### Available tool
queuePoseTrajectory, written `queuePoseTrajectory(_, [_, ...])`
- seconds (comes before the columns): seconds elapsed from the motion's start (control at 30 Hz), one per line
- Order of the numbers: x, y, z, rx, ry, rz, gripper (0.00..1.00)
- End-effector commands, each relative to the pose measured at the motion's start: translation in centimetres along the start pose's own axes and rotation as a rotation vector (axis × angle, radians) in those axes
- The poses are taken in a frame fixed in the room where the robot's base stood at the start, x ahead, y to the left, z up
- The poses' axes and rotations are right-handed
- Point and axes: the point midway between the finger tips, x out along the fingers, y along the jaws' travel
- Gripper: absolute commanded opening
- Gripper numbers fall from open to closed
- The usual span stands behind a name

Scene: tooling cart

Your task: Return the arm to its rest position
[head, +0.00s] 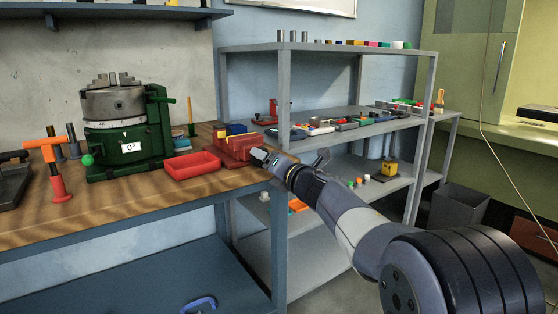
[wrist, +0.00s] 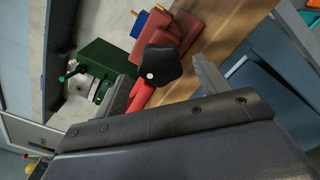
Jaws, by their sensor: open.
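My gripper (head: 262,156) is at the end of my arm, which reaches from the lower right to the front right corner of the wooden bench. It is close to the right side of a red vise (head: 236,150); I cannot tell whether they touch. In the wrist view my gripper (wrist: 166,88) has its two fingers spread apart. A black rounded part with a white dot (wrist: 160,66) shows between and beyond them, in front of the red vise (wrist: 185,32). No object is visibly held.
The wooden bench (head: 120,205) carries a green rotary table (head: 126,135), a red tray (head: 192,164) and a red-orange T-handled tool (head: 56,170). A grey shelf rack (head: 345,170) with small parts stands behind my arm. A grey bin (head: 458,208) is on the floor at right.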

Motion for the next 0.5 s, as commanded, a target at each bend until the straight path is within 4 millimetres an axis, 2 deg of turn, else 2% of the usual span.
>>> queuePoseTrajectory(0.03, [0.9, 0.0, -0.1, 0.0, 0.002, 0.002, 0.7])
queuePoseTrajectory(0.2, [3.2, 0.0, 0.0, -0.001, 0.001, 0.001, 0.7])
queuePoseTrajectory(0.4, [4.6, 0.0, 0.0, -0.001, 0.0, 0.0, 0.7])
queuePoseTrajectory(0.5, [4.6, 0.1, 0.1, 0.013, 0.0, 0.0, 0.7])
